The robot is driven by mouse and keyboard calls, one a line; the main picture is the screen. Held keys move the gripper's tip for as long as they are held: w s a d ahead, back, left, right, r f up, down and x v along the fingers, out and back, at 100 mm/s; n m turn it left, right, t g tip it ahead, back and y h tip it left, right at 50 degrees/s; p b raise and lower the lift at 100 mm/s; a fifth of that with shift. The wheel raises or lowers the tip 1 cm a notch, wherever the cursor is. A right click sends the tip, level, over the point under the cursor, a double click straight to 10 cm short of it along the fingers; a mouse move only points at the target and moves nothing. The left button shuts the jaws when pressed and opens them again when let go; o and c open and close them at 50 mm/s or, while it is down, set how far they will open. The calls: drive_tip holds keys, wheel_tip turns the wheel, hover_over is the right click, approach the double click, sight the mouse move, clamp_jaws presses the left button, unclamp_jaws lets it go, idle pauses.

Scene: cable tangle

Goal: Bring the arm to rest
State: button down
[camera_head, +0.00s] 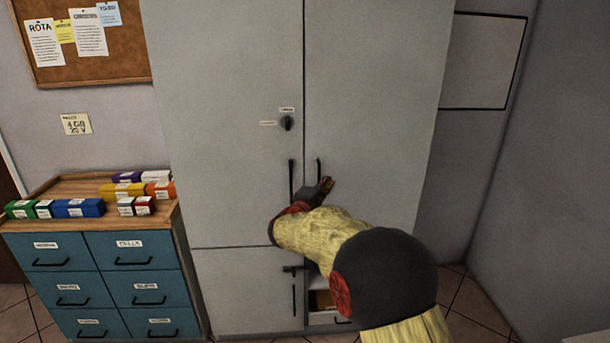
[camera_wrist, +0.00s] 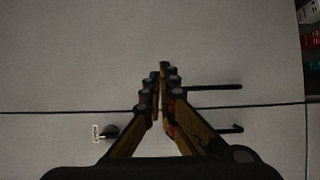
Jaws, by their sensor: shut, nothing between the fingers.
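My arm reaches forward from the lower right in the head view, with yellow-covered links and dark joints. My gripper (camera_head: 326,186) is in front of the tall grey cabinet (camera_head: 225,65), close to its upper door handles. In the wrist view my gripper (camera_wrist: 162,72) has its fingers together, with nothing between them. Two dark handles, one above (camera_wrist: 213,87) and one below (camera_wrist: 215,128), show to the right of the fingers there. I cannot tell whether the gripper touches the cabinet.
A cabinet knob (camera_head: 287,123) sits above the handles. A low opening (camera_head: 325,300) shows below my arm. A teal drawer unit (camera_head: 105,262) with coloured boxes on top stands at left, under a cork board (camera_head: 125,53). Bare wall (camera_head: 555,160) is at right.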

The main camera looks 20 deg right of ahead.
drive_tip(key=s+d+f+m+g+y, duration=0.1)
drive_tip(key=s+d+f+g, duration=0.1)
drive_tip(key=s+f+g, duration=0.65)
drive_tip(key=s+a+f+m+y, duration=0.1)
drive_tip(key=s+a+f+y, duration=0.1)
drive_tip(key=s, duration=0.5)
drive_tip(key=s+a+f+m+y, duration=0.1)
drive_tip(key=s+f+m, duration=0.15)
drive_tip(key=s, duration=0.55)
drive_tip(key=s+a+r+m+y+p, duration=0.3)
drive_tip(key=s+a+y, duration=0.5)
drive_tip(key=s+a, duration=0.9)
drive_tip(key=s+a+r+t+y+p, duration=0.1)
drive_tip(key=s+a+r+t, duration=0.1)
drive_tip(key=s+r, duration=0.4)
drive_tip(key=shift+s+a+r+m, duration=0.25)
drive_tip(key=shift+a+r+m, duration=0.2)
drive_tip(key=shift+a+r, duration=0.15)
drive_tip(key=c, duration=2.6)
unclamp_jaws()
